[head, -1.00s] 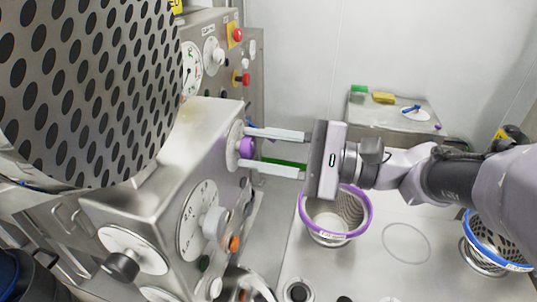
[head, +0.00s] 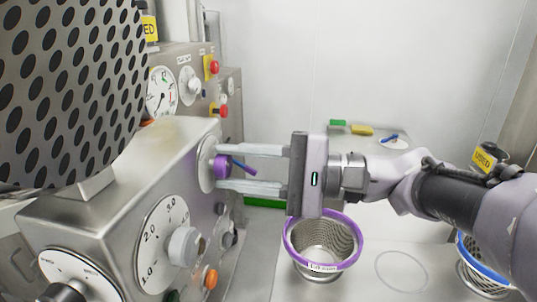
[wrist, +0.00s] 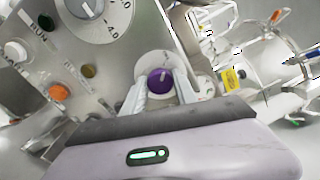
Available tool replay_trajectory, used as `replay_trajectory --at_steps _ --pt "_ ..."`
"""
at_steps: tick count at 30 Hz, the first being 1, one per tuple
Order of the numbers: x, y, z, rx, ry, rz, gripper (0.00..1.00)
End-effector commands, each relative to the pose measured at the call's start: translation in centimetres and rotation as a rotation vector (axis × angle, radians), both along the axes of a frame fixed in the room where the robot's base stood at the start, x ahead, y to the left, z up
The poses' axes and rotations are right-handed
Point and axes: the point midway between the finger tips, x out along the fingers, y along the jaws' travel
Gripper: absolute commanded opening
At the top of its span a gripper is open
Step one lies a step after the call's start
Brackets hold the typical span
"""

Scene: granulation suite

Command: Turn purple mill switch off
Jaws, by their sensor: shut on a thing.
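The purple mill switch (head: 221,167) is a round knob on a pale round plate on the right face of the steel mill housing (head: 175,140). It also shows in the wrist view (wrist: 160,81), with a light pointer mark on its face. My gripper (head: 226,168) reaches in from the right, one finger above the knob and one below. In the wrist view the fingers (wrist: 161,92) flank the knob on both sides, shut on it. The fingertips partly hide the plate. I cannot read any labels around the switch.
A numbered dial (head: 165,243) with a white knob and an orange button (head: 210,278) sit nearby on the mill. Red buttons (head: 221,111) are on the panel behind. A purple-rimmed basket (head: 323,246) stands below my gripper. A blue-rimmed basket (head: 484,262) is at right.

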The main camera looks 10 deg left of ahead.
Motion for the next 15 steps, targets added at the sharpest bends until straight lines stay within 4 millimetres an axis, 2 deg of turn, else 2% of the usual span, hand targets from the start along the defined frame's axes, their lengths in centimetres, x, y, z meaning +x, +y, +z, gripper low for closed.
replay_trajectory --at_steps 6,7,9,10,15 --pt "0.00 -0.01 -0.05 -0.002 -0.001 0.000 0.00" --pt "0.00 -0.01 -0.05 -0.002 -0.001 0.000 0.38" --pt "0.01 -0.01 -0.04 -0.001 0.000 -0.001 0.52" --pt "0.00 0.00 -0.04 -0.001 0.000 -0.001 0.56" --pt "0.00 0.00 -0.02 -0.001 0.000 0.000 0.56"
